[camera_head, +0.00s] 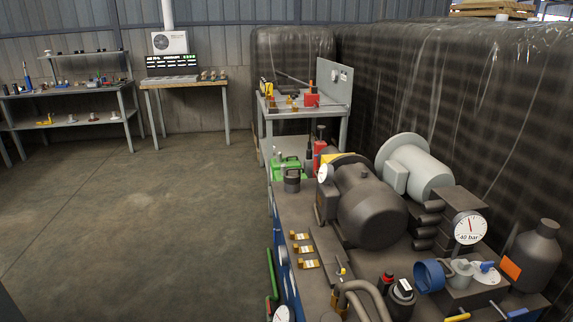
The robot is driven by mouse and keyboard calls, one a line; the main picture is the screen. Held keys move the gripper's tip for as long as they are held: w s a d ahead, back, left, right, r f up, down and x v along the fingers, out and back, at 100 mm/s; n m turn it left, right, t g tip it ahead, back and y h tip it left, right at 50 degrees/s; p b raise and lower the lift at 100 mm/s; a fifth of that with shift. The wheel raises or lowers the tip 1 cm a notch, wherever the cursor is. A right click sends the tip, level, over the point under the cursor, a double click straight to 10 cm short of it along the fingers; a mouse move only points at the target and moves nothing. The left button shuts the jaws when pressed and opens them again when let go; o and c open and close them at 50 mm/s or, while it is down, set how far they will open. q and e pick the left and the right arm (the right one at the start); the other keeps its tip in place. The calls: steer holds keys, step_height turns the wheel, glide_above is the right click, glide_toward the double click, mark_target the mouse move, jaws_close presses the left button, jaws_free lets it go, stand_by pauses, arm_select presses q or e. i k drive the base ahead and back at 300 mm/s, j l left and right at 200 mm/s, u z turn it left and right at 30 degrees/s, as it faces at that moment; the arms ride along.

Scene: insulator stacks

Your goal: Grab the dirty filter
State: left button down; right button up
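No part is clearly marked as the dirty filter. Possible candidates stand at the front right of the machine bench (299,222). One is a dull grey-beige cylinder (460,271) between an open blue ring-shaped housing (430,276) and a white disc with a blue handle (487,268). Another is a dark canister with a white label (402,294), left of the blue housing. A dark cylinder with a handle (292,181) stands at the bench's far left. Neither of my grippers is in view.
A dark motor (368,208), a pale motor (418,168), a 40 bar gauge (467,228) and a dark bottle (537,258) crowd the bench. Curved pipes (361,290) rise at the front. A tool cart (268,128) stands behind. The floor (140,215) on the left is clear.

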mark_target(403, 292)
steer(key=l+u, duration=0.1)
steer(key=l, duration=0.5)
steer(key=l+u, duration=0.1)
steer(key=l, duration=0.5)
steer(key=l+u, duration=0.15)
steer(key=l, duration=0.45)
steer(key=l+u, duration=0.1)
steer(key=l, duration=0.5)
steer(key=k+l+u, duration=0.1)
steer(key=l, duration=0.45)
steer(key=k+l+u, duration=0.1)
steer(key=l, duration=0.5)
steer(key=j+z, duration=0.2)
steer(key=z, duration=0.2)
steer(key=j+z, duration=0.15)
steer(key=z, duration=0.3)
steer(key=k+j+z, duration=0.1)
steer(key=z, duration=0.3)
steer(key=j, duration=0.1)
